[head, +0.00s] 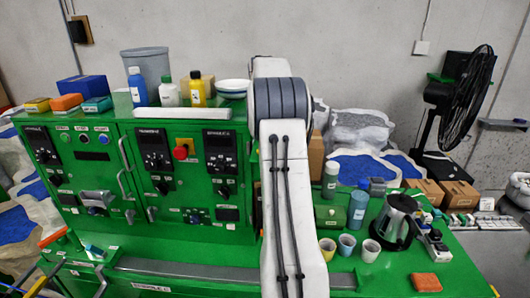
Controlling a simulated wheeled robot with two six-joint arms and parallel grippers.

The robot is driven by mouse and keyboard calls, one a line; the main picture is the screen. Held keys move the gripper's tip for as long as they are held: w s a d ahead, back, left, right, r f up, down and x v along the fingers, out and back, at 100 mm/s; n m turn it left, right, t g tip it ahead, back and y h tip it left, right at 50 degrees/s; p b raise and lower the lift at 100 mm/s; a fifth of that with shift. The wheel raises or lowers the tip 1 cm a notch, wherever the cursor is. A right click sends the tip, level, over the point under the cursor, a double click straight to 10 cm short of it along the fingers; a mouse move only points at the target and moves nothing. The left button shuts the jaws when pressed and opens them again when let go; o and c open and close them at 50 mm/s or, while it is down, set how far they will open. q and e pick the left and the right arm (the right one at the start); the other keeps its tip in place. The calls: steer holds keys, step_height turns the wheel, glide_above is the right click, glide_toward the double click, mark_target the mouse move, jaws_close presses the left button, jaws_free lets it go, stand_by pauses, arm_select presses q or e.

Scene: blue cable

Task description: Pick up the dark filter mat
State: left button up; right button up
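I cannot make out a dark filter mat in the head view. A white arm link of mine with a dark grey ribbed joint and two black cables rises through the middle and hides part of the green cabinet and bench behind it. Neither of my grippers shows in this view.
A green control cabinet (100,160) fills the left, with bottles and boxes on top, including a blue bottle (137,86). On the right bench stand three cups, a kettle (396,222) and an orange block (425,282). A black fan (462,105) stands behind at right.

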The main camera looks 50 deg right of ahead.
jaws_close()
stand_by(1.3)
